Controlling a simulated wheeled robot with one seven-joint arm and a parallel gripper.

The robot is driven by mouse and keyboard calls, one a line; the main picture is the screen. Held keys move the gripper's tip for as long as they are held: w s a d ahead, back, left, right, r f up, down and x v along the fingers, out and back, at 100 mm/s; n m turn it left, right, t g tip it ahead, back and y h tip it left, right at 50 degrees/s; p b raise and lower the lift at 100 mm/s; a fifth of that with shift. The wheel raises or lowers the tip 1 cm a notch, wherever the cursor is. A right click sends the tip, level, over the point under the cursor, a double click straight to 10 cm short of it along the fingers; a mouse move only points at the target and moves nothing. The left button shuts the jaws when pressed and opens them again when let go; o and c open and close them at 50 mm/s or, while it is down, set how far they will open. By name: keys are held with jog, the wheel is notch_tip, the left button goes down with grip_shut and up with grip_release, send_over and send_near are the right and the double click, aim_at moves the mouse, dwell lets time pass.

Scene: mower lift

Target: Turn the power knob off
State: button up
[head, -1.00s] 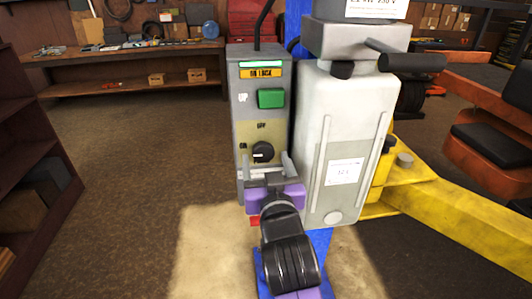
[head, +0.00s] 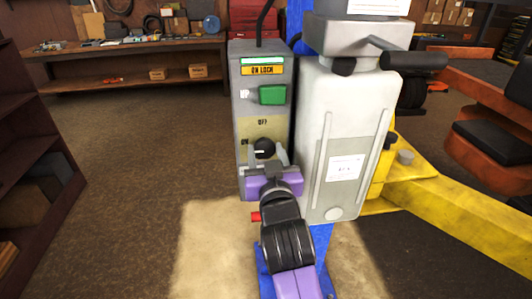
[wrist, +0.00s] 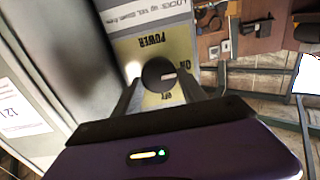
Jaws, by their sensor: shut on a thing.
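The black round power knob (head: 264,146) sits on the yellowish lower panel of the grey control box (head: 243,115). It also shows in the wrist view (wrist: 156,72), with its white mark pointing right toward the "ON" label there. The "OFF" label is above the knob in the head view. My purple gripper (head: 267,153) has its two grey fingers on either side of the knob. In the wrist view the fingers (wrist: 160,88) straddle the knob, shut on it; the exact contact is hard to see.
A green button (head: 272,95) is on the box above the knob. A large grey-white housing (head: 350,125) stands close on the right, with a yellow lift arm (head: 455,215) beyond it. Open floor (head: 130,150) lies to the left, before a brown shelf (head: 35,170).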

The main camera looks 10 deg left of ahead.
jog(key=m+b, duration=0.4)
jog(key=shift+d+f, duration=0.1)
jog(key=shift+f, duration=0.1)
jog(key=m+b, duration=0.4)
jog(key=m, duration=0.1)
jog(key=m+b, duration=0.1)
jog(key=m, duration=0.2)
jog(key=m+b, duration=0.2)
jog(key=shift+w+d+f+m, duration=0.1)
jog(key=shift+d+m, duration=0.05)
jog(key=shift+m, duration=0.25)
jog(key=shift+m+b, duration=0.95)
jog(key=shift+m, duration=0.65)
jog(key=o, duration=1.3)
jog(key=shift+o, duration=0.2)
